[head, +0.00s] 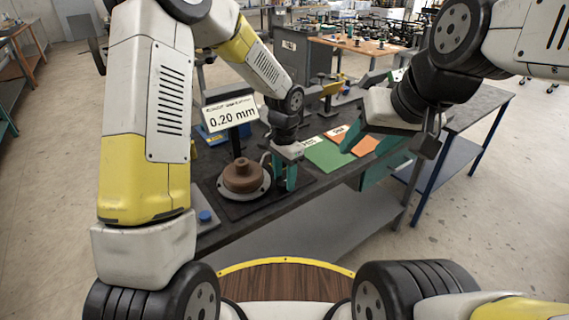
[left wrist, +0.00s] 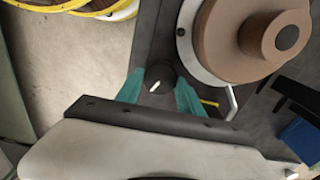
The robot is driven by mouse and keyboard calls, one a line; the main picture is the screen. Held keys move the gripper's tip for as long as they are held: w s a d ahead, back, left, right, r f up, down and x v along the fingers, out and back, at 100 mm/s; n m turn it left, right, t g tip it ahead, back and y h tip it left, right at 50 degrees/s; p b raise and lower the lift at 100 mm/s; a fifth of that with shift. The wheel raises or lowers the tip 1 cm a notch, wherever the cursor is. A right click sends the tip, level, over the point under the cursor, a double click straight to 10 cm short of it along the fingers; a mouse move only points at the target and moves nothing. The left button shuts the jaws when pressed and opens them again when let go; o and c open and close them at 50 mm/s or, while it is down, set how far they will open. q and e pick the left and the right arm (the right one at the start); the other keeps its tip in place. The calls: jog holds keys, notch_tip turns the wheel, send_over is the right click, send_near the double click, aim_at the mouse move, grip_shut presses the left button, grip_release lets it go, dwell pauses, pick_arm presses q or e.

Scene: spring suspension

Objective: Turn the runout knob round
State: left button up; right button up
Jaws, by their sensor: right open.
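The runout knob (left wrist: 156,86), dark with a white mark, shows in the left wrist view, beside the round base of the brown stepped disc (left wrist: 245,40). In the head view the brown disc (head: 243,178) sits on a pale ring on the bench, and the knob is hidden behind my left gripper (head: 285,175). The teal fingers of my left gripper (left wrist: 160,98) stand on either side of the knob and appear to touch it. A sign (head: 230,115) reading 0.20 mm stands behind the disc. My right gripper (head: 366,160) is open and empty over the bench's right part.
A green sheet (head: 325,155) and an orange sheet (head: 362,145) with white labels lie on the dark bench (head: 240,232) right of the disc. A blue button (head: 205,216) sits at the bench's near left. Vises and other tools stand farther back.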

aim_at(284, 180)
pick_arm(q)
jog(key=c, duration=0.7)
jog(key=shift+m, duration=0.8)
jog(key=o, duration=1.4)
jog(key=shift+r, duration=0.1)
notch_tip(284, 180, up, 7)
jog(key=shift+r, duration=0.35)
